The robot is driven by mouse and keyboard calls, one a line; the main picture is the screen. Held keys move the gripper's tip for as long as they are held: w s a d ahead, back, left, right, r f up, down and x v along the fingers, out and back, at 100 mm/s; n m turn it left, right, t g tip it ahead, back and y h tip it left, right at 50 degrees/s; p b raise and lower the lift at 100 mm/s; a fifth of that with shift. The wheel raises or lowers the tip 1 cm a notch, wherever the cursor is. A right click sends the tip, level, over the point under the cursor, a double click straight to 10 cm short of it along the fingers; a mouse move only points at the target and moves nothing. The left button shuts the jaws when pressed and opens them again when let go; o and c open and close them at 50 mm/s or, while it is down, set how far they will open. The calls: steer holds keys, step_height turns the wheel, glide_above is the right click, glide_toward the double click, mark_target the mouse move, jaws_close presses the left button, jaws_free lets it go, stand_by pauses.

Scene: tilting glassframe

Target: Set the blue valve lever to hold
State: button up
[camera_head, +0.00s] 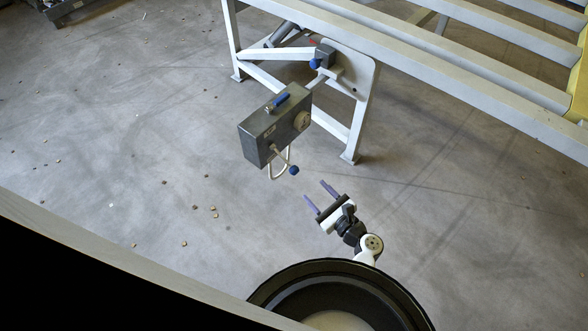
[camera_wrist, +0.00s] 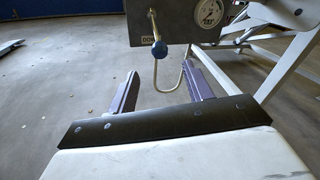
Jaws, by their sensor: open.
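A grey control box (camera_head: 274,125) hangs at the near side of the white tilting frame. A lever with a blue ball knob (camera_head: 293,170) sticks out of its lower front. In the wrist view this blue knob (camera_wrist: 159,49) hangs on a thin rod, beside a label that seems to read "DOWN". A blue handle (camera_head: 281,99) lies on top of the box. My gripper (camera_head: 319,193) is open and empty, below and to the right of the box. In the wrist view its fingers (camera_wrist: 162,64) stand on either side of the knob in the picture, apparently short of it.
A bent pale rod or hose (camera_head: 285,160) loops under the box. The frame's white leg (camera_head: 359,125) stands right of it. Another blue knob (camera_head: 315,63) sits on the frame behind. The concrete floor (camera_head: 130,150) at left is open, with small scattered bits.

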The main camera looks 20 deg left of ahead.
steer(key=w+a+b, duration=0.1)
steer(key=w+a, duration=0.1)
steer(key=a, duration=0.1)
steer(key=w+a+f+m+b, duration=0.1)
steer(key=w+a, duration=0.1)
steer(key=a, duration=0.1)
steer(key=w+a+m+b, duration=0.1)
steer(key=w+a, duration=0.1)
steer(key=a, duration=0.2)
steer(key=shift+w+f+t, duration=0.15)
steer(key=shift+w+t, duration=0.15)
steer(key=shift+c, duration=0.4)
jaws_close()
